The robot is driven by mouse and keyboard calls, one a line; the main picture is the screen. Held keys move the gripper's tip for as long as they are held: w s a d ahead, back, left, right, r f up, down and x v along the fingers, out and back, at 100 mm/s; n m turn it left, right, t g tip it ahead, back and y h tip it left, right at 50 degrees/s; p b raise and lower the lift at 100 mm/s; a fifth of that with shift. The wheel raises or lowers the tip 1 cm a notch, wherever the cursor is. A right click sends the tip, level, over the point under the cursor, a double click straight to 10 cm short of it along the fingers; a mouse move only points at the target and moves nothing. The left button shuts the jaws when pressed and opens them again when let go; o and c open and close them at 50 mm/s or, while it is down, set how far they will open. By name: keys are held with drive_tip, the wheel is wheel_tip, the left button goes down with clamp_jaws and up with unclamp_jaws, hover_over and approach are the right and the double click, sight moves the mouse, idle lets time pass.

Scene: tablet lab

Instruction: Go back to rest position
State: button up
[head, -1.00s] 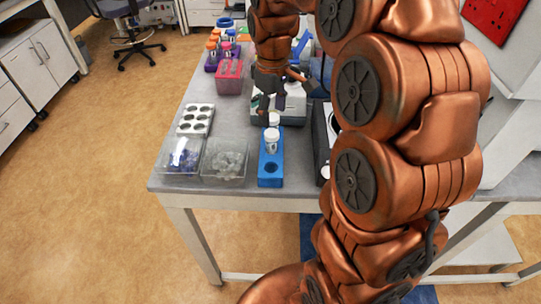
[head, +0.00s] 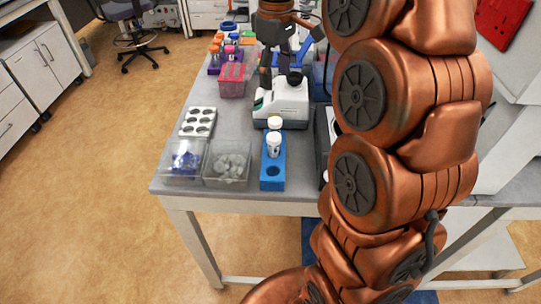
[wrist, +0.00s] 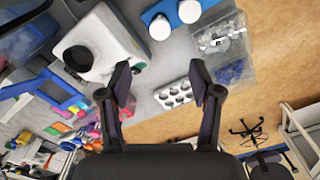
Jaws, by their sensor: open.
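My gripper (wrist: 163,85) is open and empty in the wrist view, its two dark fingers apart. In the head view my gripper (head: 282,78) hangs above the bench, over or behind a white device (head: 282,103) with a dark round top. The wrist view also shows the white device (wrist: 100,42) to the left of the fingers. A blue rack (head: 272,180) at the bench's front holds two white-capped tubes (head: 273,145). The white caps also show in the wrist view (wrist: 189,11).
A white tray with round wells (head: 198,122), a clear bin with blue items (head: 183,160) and a clear bin with whitish items (head: 228,163) stand left of the rack. A red-pink box (head: 232,84) and colored-cap tubes stand farther back.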

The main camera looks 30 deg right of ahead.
drive_tip(key=shift+r, duration=0.1)
drive_tip(key=s+a+f+m, duration=0.2)
drive_tip(key=s+f, duration=0.2)
drive_tip(key=s, duration=0.5)
drive_tip(key=s+a+f+m+g+p, duration=0.1)
drive_tip(key=s+a+f+m, duration=0.1)
drive_tip(key=s+f, duration=0.3)
drive_tip(key=s+a+f+m+p, duration=0.1)
drive_tip(key=s+a+f, duration=0.3)
drive_tip(key=s, duration=0.9)
drive_tip(key=shift+s+f+m+g, duration=0.3)
drive_tip(key=shift+f+m+g, duration=0.1)
drive_tip(key=shift+f+m, duration=0.2)
